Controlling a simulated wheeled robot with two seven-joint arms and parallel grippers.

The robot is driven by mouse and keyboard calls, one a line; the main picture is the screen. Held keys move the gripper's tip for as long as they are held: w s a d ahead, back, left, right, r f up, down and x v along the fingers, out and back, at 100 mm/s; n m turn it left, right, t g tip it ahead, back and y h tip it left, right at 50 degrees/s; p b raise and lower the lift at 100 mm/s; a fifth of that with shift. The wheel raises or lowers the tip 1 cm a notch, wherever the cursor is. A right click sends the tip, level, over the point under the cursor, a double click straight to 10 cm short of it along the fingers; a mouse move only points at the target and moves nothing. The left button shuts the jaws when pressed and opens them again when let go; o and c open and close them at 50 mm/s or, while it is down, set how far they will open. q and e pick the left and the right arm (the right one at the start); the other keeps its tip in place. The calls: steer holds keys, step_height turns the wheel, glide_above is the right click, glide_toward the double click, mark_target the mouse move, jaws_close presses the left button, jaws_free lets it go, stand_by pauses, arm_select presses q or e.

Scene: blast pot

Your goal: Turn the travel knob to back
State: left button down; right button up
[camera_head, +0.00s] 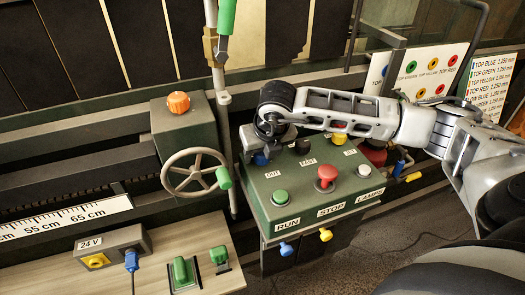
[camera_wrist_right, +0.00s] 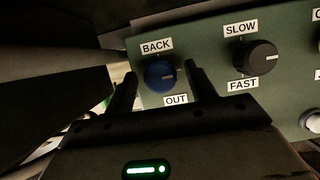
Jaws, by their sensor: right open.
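The travel knob (camera_wrist_right: 158,74) is blue, with the label BACK above it and OUT below it. A short pale mark shows on the right part of its face. It is partly visible in the head view (camera_head: 260,159), at the left end of the green control box (camera_head: 262,200). My right gripper (camera_wrist_right: 161,78) is open, with one finger to each side of the knob in the wrist view. Whether the fingers touch it I cannot tell. In the head view my right gripper (camera_head: 264,142) largely covers that corner. My left gripper is not in view.
A black SLOW/FAST knob (camera_wrist_right: 255,57) sits close to the right. The box also carries a green button (camera_head: 280,197), a red mushroom button (camera_head: 326,175) and a white button (camera_head: 363,171). A handwheel (camera_head: 194,171) stands left of the box.

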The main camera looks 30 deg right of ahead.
steer(key=c, duration=1)
steer(key=shift+o, duration=0.2)
